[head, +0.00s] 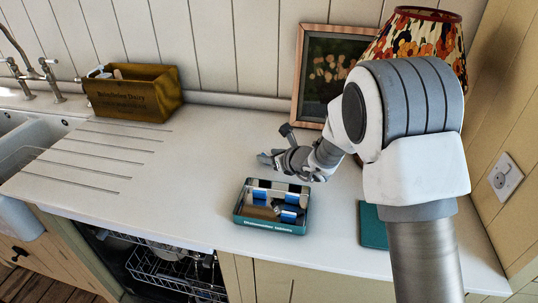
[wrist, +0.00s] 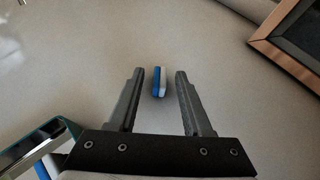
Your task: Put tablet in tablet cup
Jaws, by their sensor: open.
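A small blue and white tablet (wrist: 160,82) lies on the pale counter in the wrist view. It appears between the tips of my gripper (wrist: 160,73), whose two fingers stand apart on either side of it with gaps. I cannot tell how far above the counter the fingertips are. In the head view my gripper (head: 268,158) is low over the counter behind the tin, and I cannot make out this tablet there. An open teal tin (head: 271,226) holds several blue and white tablets. I cannot make out a tablet cup in either view.
A dishwasher rack (head: 172,272) shows below the counter's front edge. A teal flat piece (head: 373,227) lies right of the tin. A picture frame (head: 300,75) and floral lamp (head: 424,38) stand behind. A wooden box (head: 135,95) and sink (head: 15,130) are left. Counter left of the tin is clear.

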